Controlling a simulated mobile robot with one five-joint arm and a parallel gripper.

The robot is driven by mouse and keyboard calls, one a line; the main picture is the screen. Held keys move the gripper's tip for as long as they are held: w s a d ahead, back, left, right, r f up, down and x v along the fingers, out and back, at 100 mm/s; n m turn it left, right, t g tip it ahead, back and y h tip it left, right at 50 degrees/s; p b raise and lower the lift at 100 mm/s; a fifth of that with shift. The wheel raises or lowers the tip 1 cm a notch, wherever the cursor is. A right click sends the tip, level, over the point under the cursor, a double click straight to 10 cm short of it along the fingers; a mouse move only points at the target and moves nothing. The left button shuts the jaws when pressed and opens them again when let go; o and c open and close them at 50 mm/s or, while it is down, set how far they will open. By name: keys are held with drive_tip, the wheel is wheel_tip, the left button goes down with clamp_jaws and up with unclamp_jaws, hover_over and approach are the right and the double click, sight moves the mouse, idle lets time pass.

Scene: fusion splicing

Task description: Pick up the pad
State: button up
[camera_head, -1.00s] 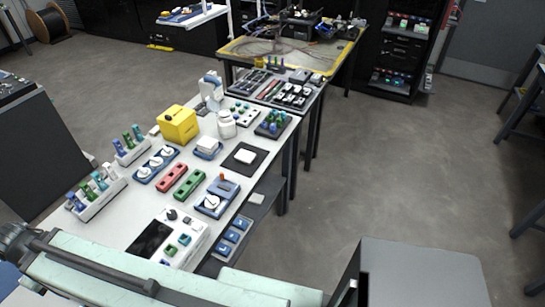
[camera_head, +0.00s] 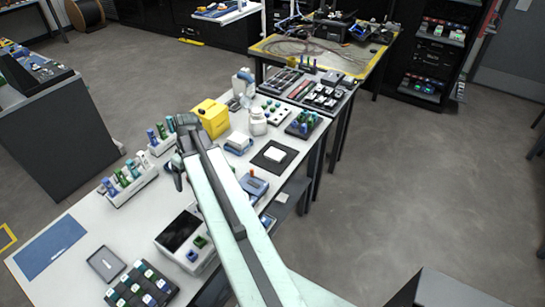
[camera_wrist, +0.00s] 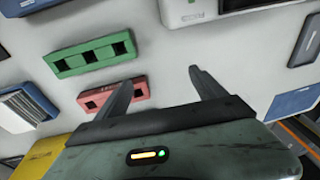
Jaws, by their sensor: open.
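A white square pad (camera_head: 275,153) lies on a black mat (camera_head: 262,164) on the right side of the white workbench. Another white block sits in a blue holder (camera_head: 238,143) beside the yellow box; I cannot tell for certain which is the pad meant. My gripper (camera_head: 182,150) is over the bench, left of both and apart from them. In the wrist view my gripper (camera_wrist: 162,82) is open and empty, above a red slotted block (camera_wrist: 112,97) and a green slotted block (camera_wrist: 94,54). My arm hides part of the bench in the head view.
The yellow box (camera_head: 211,118) and a white bottle (camera_head: 258,122) stand behind. Racks of coloured tubes (camera_head: 130,181) stand at the left. A white device with a dark screen (camera_head: 185,238) is near the front.

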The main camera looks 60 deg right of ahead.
drive_tip(key=shift+t, duration=0.7)
drive_tip(key=s+d, duration=0.2)
drive_tip(key=d, duration=0.3)
drive_tip(key=s+d, duration=0.2)
drive_tip(key=d, duration=0.4)
drive_tip(key=s+d+r, duration=0.1)
drive_tip(key=s+d, duration=0.2)
drive_tip(key=d, duration=0.3)
drive_tip(key=shift+d, duration=0.1)
drive_tip(key=t+h, duration=0.1)
drive_tip(key=t, duration=0.1)
approach(276, 154)
drive_tip(key=b+x, duration=0.1)
drive_tip(key=x, duration=0.1)
drive_tip(key=shift+w+f+b, duration=0.2)
drive_tip(key=shift+b, duration=0.2)
drive_tip(key=shift+w+f+b, duration=0.2)
drive_tip(key=shift+f+b, duration=0.1)
drive_tip(key=shift+f, duration=0.05)
drive_tip(key=shift+r, duration=0.15)
drive_tip(key=shift+g, duration=0.3)
drive_tip(key=b+x, duration=0.4)
drive_tip(key=x, duration=0.1)
drive_tip(key=shift+w+f+b, duration=0.1)
drive_tip(key=shift+f+b, duration=0.1)
drive_tip(key=shift+b, duration=0.15)
drive_tip(key=shift+r, duration=0.2)
drive_tip(key=c, duration=1)
